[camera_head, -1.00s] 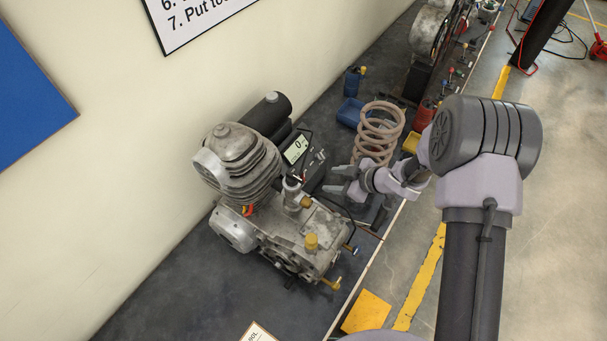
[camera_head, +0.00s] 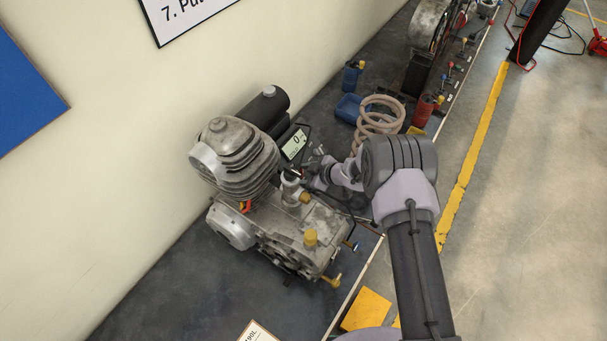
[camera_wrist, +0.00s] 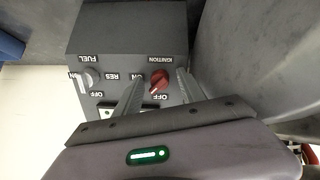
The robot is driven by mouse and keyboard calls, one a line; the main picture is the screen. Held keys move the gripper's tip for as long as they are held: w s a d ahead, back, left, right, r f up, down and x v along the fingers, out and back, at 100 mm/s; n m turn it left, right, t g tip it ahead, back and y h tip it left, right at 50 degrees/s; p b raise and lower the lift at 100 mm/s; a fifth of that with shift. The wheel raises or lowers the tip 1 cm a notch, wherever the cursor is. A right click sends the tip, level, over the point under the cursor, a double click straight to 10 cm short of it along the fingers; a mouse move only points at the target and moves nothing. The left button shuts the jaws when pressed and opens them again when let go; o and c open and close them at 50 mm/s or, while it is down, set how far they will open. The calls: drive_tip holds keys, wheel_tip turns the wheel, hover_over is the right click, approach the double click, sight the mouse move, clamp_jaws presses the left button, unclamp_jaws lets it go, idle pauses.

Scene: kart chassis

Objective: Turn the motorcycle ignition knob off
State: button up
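In the wrist view the red ignition knob (camera_wrist: 159,80) is on the face of a dark grey control box (camera_wrist: 125,35), with upside-down IGNITION, ON and OFF labels. My gripper (camera_wrist: 160,78) is open, with one finger on each side of the knob in the picture. I cannot tell whether either finger touches it. The knob's exact setting is unclear. In the head view my gripper (camera_head: 313,172) is beside the display behind the engine, with its fingertips partly hidden. The red knob is too small to make out there.
A grey fuel knob (camera_wrist: 90,79) is on the same box, left of the gripper. The motorcycle engine (camera_head: 240,165) stands close left of my arm, with a lit display (camera_head: 294,144) behind it.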

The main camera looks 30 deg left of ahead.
clamp_jaws()
drive_tip(key=shift+f, duration=0.1)
drive_tip(key=shift+f+n+b, duration=0.1)
drive_tip(key=shift+n+b, duration=0.2)
drive_tip(key=shift+b, duration=0.1)
drive_tip(key=shift+f+b, duration=0.1)
drive_tip(key=shift+b, duration=0.2)
drive_tip(key=n+b, duration=0.3)
drive_tip(key=shift+s+d+f, duration=0.1)
drive_tip(key=shift+f, duration=0.05)
drive_tip(key=shift+n+y+b, duration=0.3)
drive_tip(key=shift+n+b, duration=1.6)
drive_tip(key=shift+n, duration=0.5)
drive_tip(key=shift+o, duration=0.2)
unclamp_jaws()
drive_tip(key=shift+d, duration=0.1)
drive_tip(key=shift+r, duration=0.25)
